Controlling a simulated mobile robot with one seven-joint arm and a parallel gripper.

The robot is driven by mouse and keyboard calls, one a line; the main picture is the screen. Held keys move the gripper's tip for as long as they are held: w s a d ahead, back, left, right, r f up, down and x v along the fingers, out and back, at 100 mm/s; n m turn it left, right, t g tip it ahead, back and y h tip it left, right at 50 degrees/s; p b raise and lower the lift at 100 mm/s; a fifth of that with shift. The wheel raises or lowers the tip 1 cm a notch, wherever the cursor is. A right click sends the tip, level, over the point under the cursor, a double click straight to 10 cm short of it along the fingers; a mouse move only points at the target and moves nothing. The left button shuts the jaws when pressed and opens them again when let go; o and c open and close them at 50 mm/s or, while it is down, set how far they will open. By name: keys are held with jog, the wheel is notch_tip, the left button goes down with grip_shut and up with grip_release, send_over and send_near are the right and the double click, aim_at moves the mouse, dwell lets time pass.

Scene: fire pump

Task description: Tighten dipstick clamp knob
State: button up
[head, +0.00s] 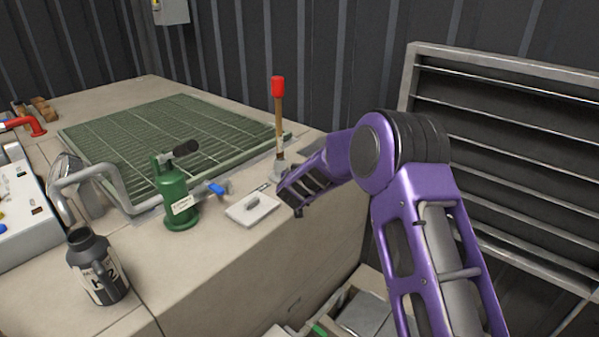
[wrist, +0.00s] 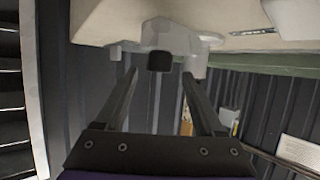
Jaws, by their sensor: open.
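The dipstick (head: 279,122) is a brown rod with a red cap. It stands upright at the right edge of the counter, in a pale grey clamp (head: 278,172). My gripper (head: 287,184) is beside the clamp on its right, and my wrist hides part of it. In the wrist view the pale grey clamp (wrist: 178,38) is at the top, with a dark, blocky knob (wrist: 160,61) facing me. My open gripper (wrist: 160,75) has one finger on each side of the knob, with clear gaps. I cannot tell how deep the fingertips reach.
A white plate with a handle (head: 252,208), a green hand pump (head: 177,197) and a black jug (head: 97,268) stand on the counter (head: 222,268). A green grating (head: 170,135) covers its back. A louvred panel (head: 520,130) is at right. An open box (head: 350,312) is below.

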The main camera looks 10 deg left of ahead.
jog(key=shift+x, duration=2.1)
grip_shut()
